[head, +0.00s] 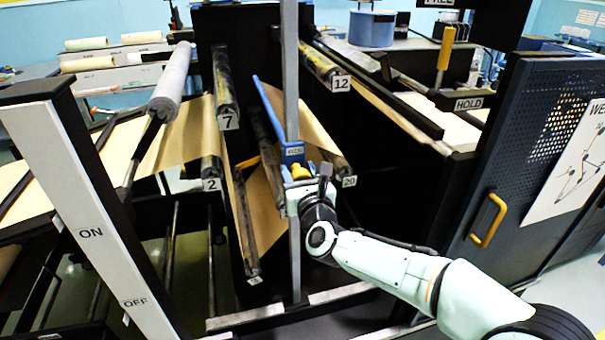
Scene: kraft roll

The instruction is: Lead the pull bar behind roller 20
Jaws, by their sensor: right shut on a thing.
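The pull bar (271,113) is a long blue bar with a blue end block, running away from me and tilted up to the left near the middle of the head view. My right gripper (299,178) is shut on its near end, by a yellow part. Roller 20 (336,163) is just right of the bar; its number plate (349,181) faces me. Brown kraft paper (292,118) slants down behind the bar to roller 20. The gripper hides part of the paper and bar end. My left gripper is not in view.
A grey upright post (293,60) stands beside the bar. Roller 7 (224,85), roller 2 (211,165) and a lower roller (245,225) lie left; roller 12 (322,65) is upper right. A dark cabinet door (500,170) with a yellow handle (488,220) stands right.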

